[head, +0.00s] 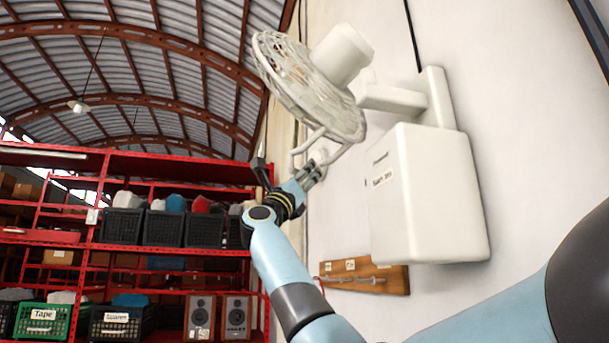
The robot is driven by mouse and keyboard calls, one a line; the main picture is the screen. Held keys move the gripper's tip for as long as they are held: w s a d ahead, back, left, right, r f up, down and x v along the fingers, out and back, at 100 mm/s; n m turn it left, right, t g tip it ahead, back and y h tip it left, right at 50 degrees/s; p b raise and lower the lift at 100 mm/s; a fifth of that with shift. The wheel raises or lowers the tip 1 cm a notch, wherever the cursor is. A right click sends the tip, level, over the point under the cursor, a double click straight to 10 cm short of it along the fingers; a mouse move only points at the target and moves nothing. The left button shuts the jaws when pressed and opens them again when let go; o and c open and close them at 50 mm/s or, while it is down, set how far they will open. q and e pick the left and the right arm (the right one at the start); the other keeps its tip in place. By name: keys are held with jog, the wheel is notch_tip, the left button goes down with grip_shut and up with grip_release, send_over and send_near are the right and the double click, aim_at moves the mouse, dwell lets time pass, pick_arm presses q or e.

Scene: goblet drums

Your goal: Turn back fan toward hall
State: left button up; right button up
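The fan (308,85) is white and hangs on the wall at upper centre. Its round wire cage is tilted and faces left, and its motor housing (342,54) points to the upper right. A wall bracket (393,99) stands behind it. A pale looped handle (318,134) sticks out below the cage. My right gripper (313,171) is at the lower part of this handle, very close to it or touching. Its small fingers overlap the handle, so I cannot tell whether they are closed on it. My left gripper is not in view.
A white wall box (427,195) stands right of my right gripper. A wooden board with hooks (366,276) is on the wall below. Red shelving (170,262) with crates (122,226) and speakers (236,317) fills the left. The hall's arched roof (150,60) is open space above.

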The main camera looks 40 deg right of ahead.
jog(key=shift+s, duration=0.1)
grip_shut()
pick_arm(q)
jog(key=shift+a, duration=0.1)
pick_arm(e)
jog(key=shift+a+t, duration=0.1)
jog(key=shift+t, duration=0.2)
